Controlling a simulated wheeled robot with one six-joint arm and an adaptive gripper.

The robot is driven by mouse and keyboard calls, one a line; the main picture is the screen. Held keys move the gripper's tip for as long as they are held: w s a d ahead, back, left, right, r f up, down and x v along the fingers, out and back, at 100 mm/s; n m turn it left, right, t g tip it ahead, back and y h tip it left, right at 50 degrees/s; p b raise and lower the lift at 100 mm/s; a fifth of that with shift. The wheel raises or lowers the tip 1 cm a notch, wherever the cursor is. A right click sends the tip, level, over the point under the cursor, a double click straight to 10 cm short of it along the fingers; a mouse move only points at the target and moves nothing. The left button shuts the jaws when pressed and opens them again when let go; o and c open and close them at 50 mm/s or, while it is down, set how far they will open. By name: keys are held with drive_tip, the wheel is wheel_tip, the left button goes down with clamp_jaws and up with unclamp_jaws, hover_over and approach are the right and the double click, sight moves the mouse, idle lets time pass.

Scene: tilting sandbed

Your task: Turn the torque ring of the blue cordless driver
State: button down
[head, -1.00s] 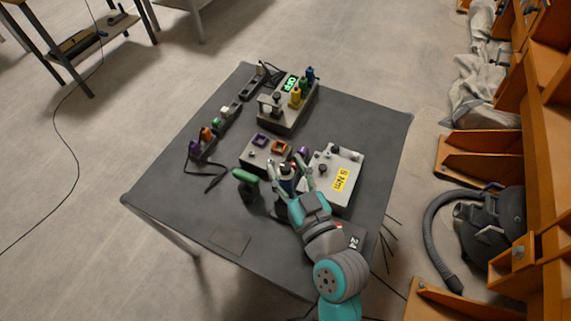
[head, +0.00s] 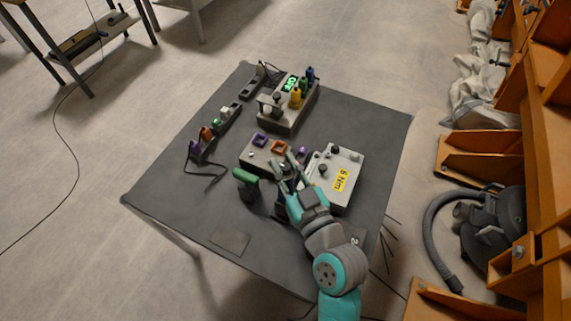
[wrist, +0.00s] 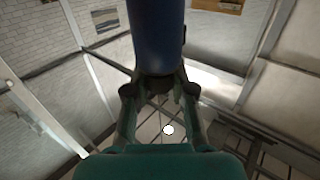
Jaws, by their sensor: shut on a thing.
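The blue driver's body (wrist: 158,35) is a thick blue cylinder at the top centre of the wrist view. A dark ring-like part (wrist: 160,85) sits at its end, between the fingers. My gripper (head: 282,162) is shut on this dark part, which looks like the torque ring; the fingers also show in the wrist view (wrist: 159,92). In the head view my fingers and arm hide most of the driver. A pale box with a yellow "5 Nm" label (head: 341,180) stands just right of my gripper. A green-topped tool (head: 246,177) stands close to its left.
A grey block with purple and orange square rings (head: 279,147) lies just beyond my gripper. A station with a green display (head: 290,82) and several coloured tools stands at the back. Power strips (head: 211,132) lie along the left edge. The front left tabletop (head: 180,200) is mostly clear.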

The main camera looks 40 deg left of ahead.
drive_tip(key=shift+w+n+g, duration=0.1)
drive_tip(key=shift+n+g, duration=0.2)
drive_tip(key=shift+g, duration=0.1)
drive_tip(key=n+g+y, duration=0.1)
drive_tip(key=n+g, duration=0.1)
drive_tip(key=g, duration=0.2)
drive_tip(key=n+g, duration=0.3)
drive_tip(key=g, duration=0.1)
drive_tip(key=shift+y, duration=0.4)
drive_tip(key=n+g+h, duration=0.1)
drive_tip(key=n+g, duration=0.2)
drive_tip(key=g, duration=0.1)
drive_tip(key=n+g+h, duration=0.2)
drive_tip(key=n+g, duration=0.1)
drive_tip(key=g, duration=0.2)
drive_tip(key=shift+n, duration=0.3)
drive_tip(key=shift+g+h, duration=0.3)
drive_tip(key=shift+g, duration=0.1)
drive_tip(key=c, duration=0.9)
unclamp_jaws()
drive_tip(key=shift+c, duration=0.2)
drive_tip(key=v, duration=1.2)
